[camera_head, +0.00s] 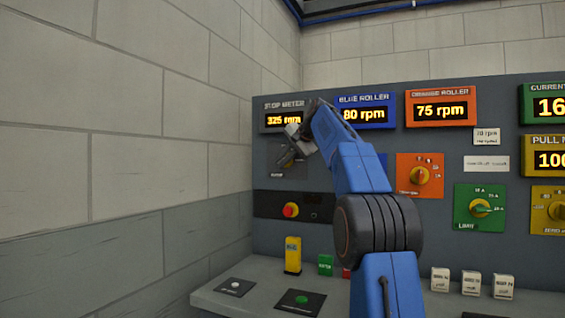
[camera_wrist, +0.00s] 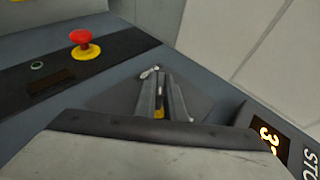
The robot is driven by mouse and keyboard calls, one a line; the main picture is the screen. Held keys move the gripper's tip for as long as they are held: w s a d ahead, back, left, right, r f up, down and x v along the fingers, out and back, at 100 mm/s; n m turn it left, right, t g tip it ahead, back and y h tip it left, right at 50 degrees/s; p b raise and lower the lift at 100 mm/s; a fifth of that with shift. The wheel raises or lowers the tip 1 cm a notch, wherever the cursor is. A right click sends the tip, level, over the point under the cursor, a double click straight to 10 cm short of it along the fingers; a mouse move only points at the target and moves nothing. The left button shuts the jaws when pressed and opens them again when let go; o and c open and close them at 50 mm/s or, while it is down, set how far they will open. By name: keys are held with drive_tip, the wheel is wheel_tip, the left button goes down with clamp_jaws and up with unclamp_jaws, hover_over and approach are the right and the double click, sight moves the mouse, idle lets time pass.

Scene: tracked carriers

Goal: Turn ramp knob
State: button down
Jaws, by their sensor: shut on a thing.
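The ramp knob (camera_wrist: 159,113) shows only as a small yellow patch between my fingers in the wrist view; the rest of it is hidden. It sits on a dark grey plate (camera_wrist: 112,98), which also shows in the head view (camera_head: 283,173) below the stop meter. My gripper (camera_head: 288,155) reaches this plate from the upper right, and its fingers (camera_wrist: 166,95) are close together around the knob. I cannot read the knob's pointer position.
The stop meter display (camera_head: 284,119) is just above my gripper. A red stop button on a yellow base (camera_head: 290,210) is below it. An orange panel knob (camera_head: 419,175) and green limit knob (camera_head: 480,209) are to the right. A block wall (camera_head: 150,140) stands left.

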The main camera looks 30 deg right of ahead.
drive_tip(key=shift+f+g, duration=0.1)
drive_tip(key=shift+g, duration=0.3)
idle(0.3)
drive_tip(key=c, duration=1.8)
unclamp_jaws()
drive_tip(key=shift+c, duration=0.2)
drive_tip(key=v, duration=1.7)
drive_tip(key=shift+s+a+r, duration=0.15)
drive_tip(key=shift+a+r, duration=0.1)
drive_tip(key=shift+a, duration=0.05)
drive_tip(key=shift+a, duration=0.1)
